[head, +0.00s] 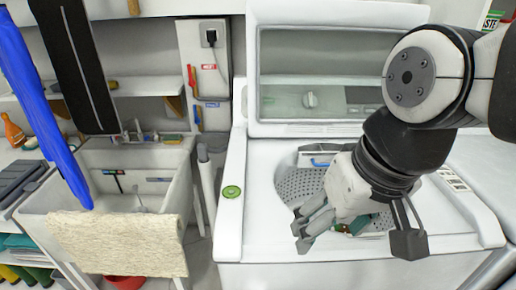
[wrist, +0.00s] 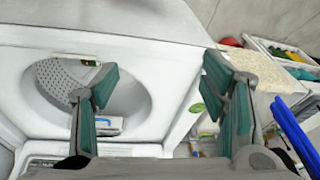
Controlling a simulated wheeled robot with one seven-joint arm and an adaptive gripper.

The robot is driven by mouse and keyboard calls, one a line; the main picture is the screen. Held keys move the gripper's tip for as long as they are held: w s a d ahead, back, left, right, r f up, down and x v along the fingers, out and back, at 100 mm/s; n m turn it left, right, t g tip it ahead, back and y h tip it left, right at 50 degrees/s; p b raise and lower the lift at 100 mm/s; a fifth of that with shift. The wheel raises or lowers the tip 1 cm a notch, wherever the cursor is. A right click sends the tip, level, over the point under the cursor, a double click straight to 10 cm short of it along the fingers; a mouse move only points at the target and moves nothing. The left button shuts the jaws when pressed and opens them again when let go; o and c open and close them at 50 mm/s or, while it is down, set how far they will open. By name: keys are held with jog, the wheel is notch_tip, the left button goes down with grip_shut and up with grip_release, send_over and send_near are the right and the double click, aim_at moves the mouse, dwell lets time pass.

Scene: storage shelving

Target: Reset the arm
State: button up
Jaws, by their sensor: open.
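My gripper (head: 325,228) hangs from the arm over the front of the open washing machine (head: 229,232), above its drum opening. Its fingers point down and to the left in the head view. In the wrist view the two fingers with teal pads stand wide apart (wrist: 158,90), with nothing held between them. The arm reaches in from the right in the head view and is bent at the elbow. The gripper hides part of the drum (head: 290,187) and the washer's front rim.
The washer's raised lid (head: 340,45) stands behind the arm. A round green object (head: 231,191) lies on the washer's left rim. A blue-and-white item (head: 320,162) shows in the drum. A sink (head: 150,160) with a beige towel (head: 120,243) stands left.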

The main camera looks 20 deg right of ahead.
jog(key=shift+s+d+r+n+h, duration=0.1)
jog(key=shift+s+d+n+h, duration=0.15)
jog(key=shift+s, duration=0.3)
jog(key=shift+s+d+n+h, duration=0.15)
jog(key=shift+s+n, duration=0.1)
jog(key=shift+s, duration=0.3)
